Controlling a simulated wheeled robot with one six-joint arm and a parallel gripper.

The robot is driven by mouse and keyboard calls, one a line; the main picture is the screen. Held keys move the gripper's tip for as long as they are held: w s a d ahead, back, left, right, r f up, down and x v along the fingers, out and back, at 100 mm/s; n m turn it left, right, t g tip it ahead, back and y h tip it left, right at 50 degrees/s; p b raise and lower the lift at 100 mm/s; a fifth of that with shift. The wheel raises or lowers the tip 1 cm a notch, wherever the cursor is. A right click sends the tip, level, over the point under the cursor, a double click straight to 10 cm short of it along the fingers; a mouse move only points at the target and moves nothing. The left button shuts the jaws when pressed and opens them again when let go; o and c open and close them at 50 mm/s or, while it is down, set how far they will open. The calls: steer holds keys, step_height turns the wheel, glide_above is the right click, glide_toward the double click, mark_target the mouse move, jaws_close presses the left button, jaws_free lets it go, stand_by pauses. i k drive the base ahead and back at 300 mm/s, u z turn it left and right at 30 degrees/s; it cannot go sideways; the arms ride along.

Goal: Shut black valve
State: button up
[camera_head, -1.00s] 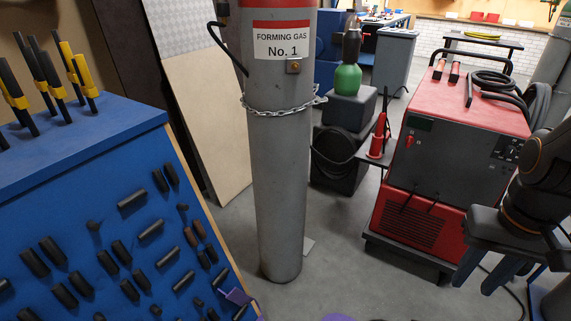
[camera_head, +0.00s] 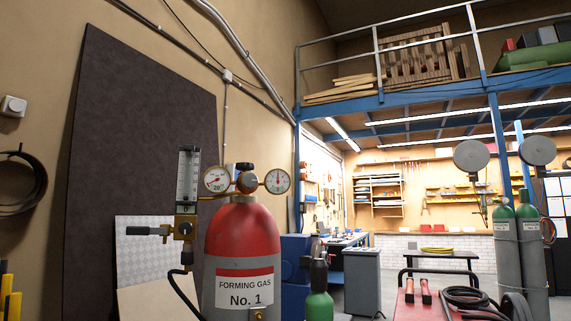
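A gas cylinder (camera_head: 242,240) with a red top and a "FORMING GAS No. 1" label stands upright in the lower middle. A small black knob (camera_head: 245,167) sits on top of its brass regulator (camera_head: 247,183), between two round gauges (camera_head: 217,180) (camera_head: 277,180). To the left, a black handle (camera_head: 145,230) sticks out sideways from a brass fitting below a clear upright flow meter (camera_head: 188,175). I cannot tell whether either black part is open or shut. A black hose (camera_head: 185,290) runs down from the fitting. My gripper is not in view.
A dark panel (camera_head: 140,120) and pale boards (camera_head: 150,255) lean on the wall behind the cylinder. A green bottle (camera_head: 319,300) and the red machine (camera_head: 425,305) stand to the right. Grey-green cylinders (camera_head: 505,255) stand farther right.

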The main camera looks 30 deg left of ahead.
mark_target(244, 167)
steer(key=z, duration=0.3)
steer(key=i, duration=1.25)
steer(key=u, duration=2.3)
